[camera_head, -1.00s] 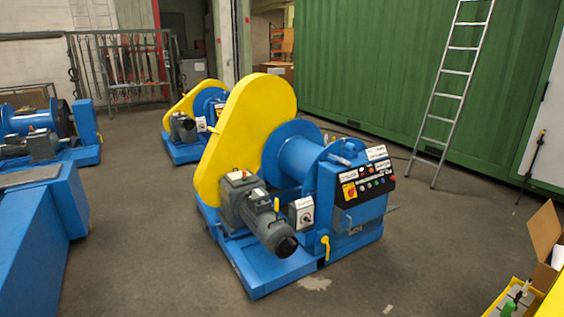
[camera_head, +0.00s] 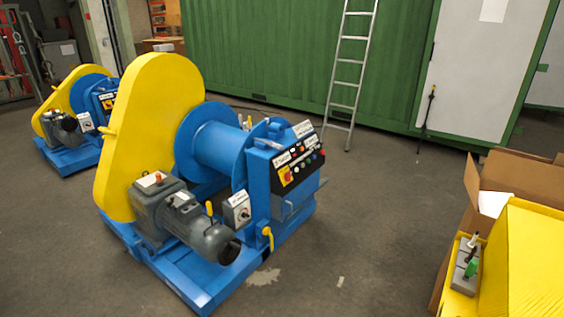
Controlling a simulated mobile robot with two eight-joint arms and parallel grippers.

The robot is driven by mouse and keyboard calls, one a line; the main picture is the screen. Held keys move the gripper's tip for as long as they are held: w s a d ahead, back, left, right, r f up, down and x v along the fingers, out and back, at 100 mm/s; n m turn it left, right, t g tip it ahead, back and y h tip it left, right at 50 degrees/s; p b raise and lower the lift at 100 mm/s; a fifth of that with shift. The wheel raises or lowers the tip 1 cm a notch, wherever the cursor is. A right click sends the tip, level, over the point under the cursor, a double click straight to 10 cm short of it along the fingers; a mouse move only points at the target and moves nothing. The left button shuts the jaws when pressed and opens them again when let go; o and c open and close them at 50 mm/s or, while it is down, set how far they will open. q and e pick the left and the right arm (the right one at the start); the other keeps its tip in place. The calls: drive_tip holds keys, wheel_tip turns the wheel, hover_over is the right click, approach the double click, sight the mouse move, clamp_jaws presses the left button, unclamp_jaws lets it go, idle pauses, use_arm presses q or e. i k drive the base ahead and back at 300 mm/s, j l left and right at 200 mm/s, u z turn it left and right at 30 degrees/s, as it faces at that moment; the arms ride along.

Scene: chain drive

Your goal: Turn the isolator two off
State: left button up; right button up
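A blue winch machine (camera_head: 285,214) with a yellow chain guard (camera_head: 150,120) stands left of centre in the head view. A small grey isolator box (camera_head: 237,210) with a rotary knob sits between its grey motor (camera_head: 185,220) and its control cabinet. A red-and-yellow rotary switch (camera_head: 285,176) is on the black control panel (camera_head: 302,166), beside several buttons and white labels. The labels are too small to read, so I cannot tell which switch is isolator two or its knob position. Neither of my grippers is in view.
A second similar machine (camera_head: 75,150) stands behind at the left. A ladder (camera_head: 346,75) leans on a green container (camera_head: 270,60). At the right are a cardboard box (camera_head: 500,180) and a yellow case (camera_head: 530,250). The floor between machine and boxes is clear.

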sight(287, 176)
drive_tip(key=i+j+z, duration=0.25)
drive_tip(key=j, duration=0.3)
drive_tip(key=i+l+u, duration=0.4)
drive_tip(key=i+l, duration=0.5)
drive_tip(key=i, duration=0.4)
drive_tip(key=i+l+u, duration=0.4)
drive_tip(key=i+l, duration=0.75)
drive_tip(key=l, duration=0.15)
